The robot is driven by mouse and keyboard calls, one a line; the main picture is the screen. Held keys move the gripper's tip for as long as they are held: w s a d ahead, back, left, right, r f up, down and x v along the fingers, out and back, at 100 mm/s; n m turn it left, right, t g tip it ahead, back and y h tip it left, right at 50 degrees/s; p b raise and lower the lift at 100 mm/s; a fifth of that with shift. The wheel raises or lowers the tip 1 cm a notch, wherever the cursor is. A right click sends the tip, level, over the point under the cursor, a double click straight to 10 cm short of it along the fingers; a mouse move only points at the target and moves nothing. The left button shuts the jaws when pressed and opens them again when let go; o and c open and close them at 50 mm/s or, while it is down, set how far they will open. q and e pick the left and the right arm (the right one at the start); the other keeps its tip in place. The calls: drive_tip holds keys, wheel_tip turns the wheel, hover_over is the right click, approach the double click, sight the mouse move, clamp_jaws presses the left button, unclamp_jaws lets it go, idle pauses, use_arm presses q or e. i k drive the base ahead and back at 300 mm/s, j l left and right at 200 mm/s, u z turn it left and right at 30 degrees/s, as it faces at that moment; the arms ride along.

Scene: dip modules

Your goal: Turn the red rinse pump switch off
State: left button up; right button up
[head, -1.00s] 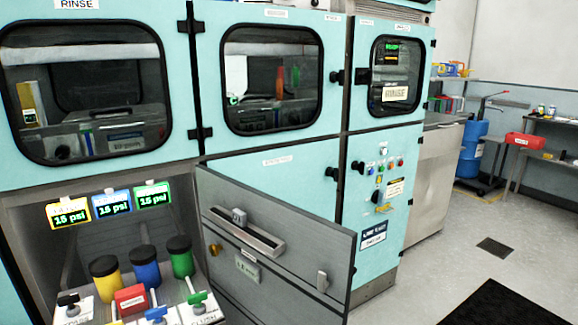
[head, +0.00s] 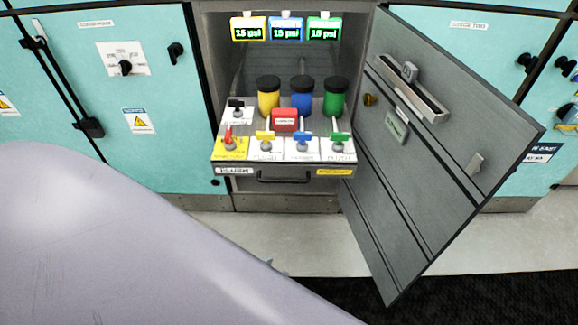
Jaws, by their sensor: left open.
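A small red switch handle (head: 229,137) stands on a yellow plate at the front left of the pulled-out drawer panel (head: 262,170). A red box (head: 285,119) sits behind the row of handles. I cannot read which of these is labelled as the rinse pump. My left arm fills the lower left. Only a small tip of my left gripper (head: 274,264) shows past its edge, over the floor in front of the cabinet and apart from the drawer. Most of this gripper is hidden. My right gripper is out of view.
Yellow (head: 268,98), blue (head: 302,97) and green bottles (head: 335,98) stand behind the handles. A black handle (head: 236,107) is at left. Pressure displays (head: 286,32) read 15 psi. The open grey door (head: 430,150) juts out at right. Floor (head: 330,240) in front is clear.

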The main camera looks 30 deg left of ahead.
sight(229, 140)
drive_tip(key=u, duration=1.45)
drive_tip(key=i+j+z, duration=0.15)
drive_tip(key=z, duration=0.35)
drive_tip(key=j+z, duration=0.45)
drive_tip(key=i+j+z, duration=0.1)
drive_tip(key=j+z, duration=0.15)
drive_tip(key=z, duration=0.25)
